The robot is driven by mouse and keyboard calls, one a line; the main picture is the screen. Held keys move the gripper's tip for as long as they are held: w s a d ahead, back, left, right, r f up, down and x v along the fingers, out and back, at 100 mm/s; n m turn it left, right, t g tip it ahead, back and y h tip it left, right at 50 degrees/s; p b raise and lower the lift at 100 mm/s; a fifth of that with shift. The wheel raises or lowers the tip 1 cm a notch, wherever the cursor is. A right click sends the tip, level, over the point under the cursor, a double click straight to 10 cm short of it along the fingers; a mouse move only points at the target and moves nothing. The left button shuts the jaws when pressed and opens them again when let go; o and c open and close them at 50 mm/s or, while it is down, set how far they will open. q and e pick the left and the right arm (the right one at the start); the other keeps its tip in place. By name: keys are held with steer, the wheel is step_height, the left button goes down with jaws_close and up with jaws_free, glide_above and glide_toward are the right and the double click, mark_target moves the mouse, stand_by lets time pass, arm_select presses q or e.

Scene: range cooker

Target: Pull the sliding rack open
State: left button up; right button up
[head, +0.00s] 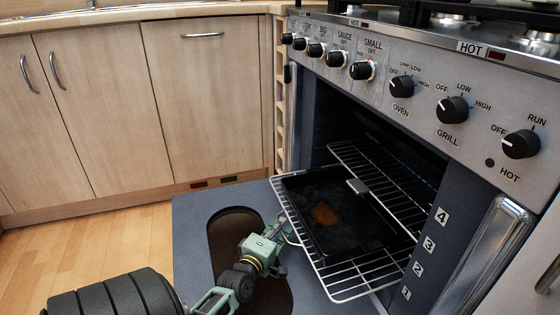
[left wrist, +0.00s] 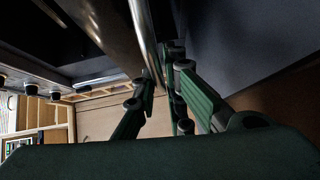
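The sliding rack (head: 345,287) is a chrome wire shelf that sticks partly out of the open oven, above the lowered door. A black baking tray (head: 375,236) lies on it, with a brownish patch inside and a small metal piece at its rim. My left gripper (head: 291,232) is at the rack's outer front edge in the head view. In the left wrist view, the bright rack bar (left wrist: 145,35) runs down between the green fingertips (left wrist: 160,80), which close in on it. The exact contact is partly hidden. My right gripper is not in view.
The oven door (head: 195,225) lies open and low under the rack, with a dark window. Control knobs (head: 453,110) line the panel above. A vertical metal handle (head: 492,255) stands at the right. Wooden cabinets (head: 110,110) stand at the left, with clear floor (head: 110,245) before them.

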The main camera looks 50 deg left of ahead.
arm_select(q)
steer(key=shift+o, duration=1.4)
steer(key=v, duration=1)
steer(key=shift+s+d+f, duration=0.1)
steer(key=shift+s, duration=0.3)
steer(key=shift+s+d, duration=0.25)
steer(key=shift+s, duration=0.3)
steer(key=shift+r, duration=0.2)
